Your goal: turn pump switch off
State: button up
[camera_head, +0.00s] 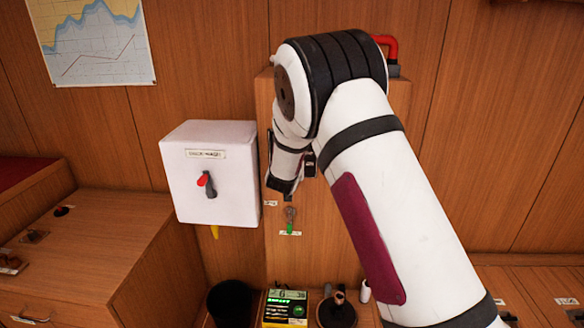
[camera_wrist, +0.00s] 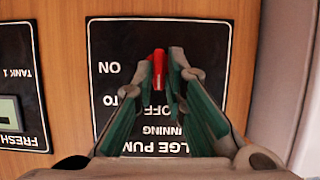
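In the wrist view a black bilge pump panel (camera_wrist: 208,45) appears upside down on a wooden wall. Its words ON, part of AUTO, and OFF show to the left of and below the switch. The red pump switch lever (camera_wrist: 159,68) stands upright in the picture, between my fingertips. My gripper (camera_wrist: 160,70) has its grey fingers with green pads drawn together, one tip against each side of the lever. The fingers hide part of the panel and the lever's base. In the head view my gripper (camera_head: 283,187) points down beside the wooden cabinet; the pump panel cannot be made out there.
A white box (camera_head: 180,200) with a red and black switch (camera_head: 207,184) hangs left of my gripper. A key-like fitting with a green tag (camera_head: 290,220) is below it. A second black panel (camera_wrist: 18,75) marked FRESH and TANK 1 is at left. A pale surface (camera_wrist: 285,85) is close on the right.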

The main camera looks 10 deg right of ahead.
jog(key=shift+o, duration=0.5)
jog(key=v, duration=1.2)
jog(key=shift+r, duration=0.1)
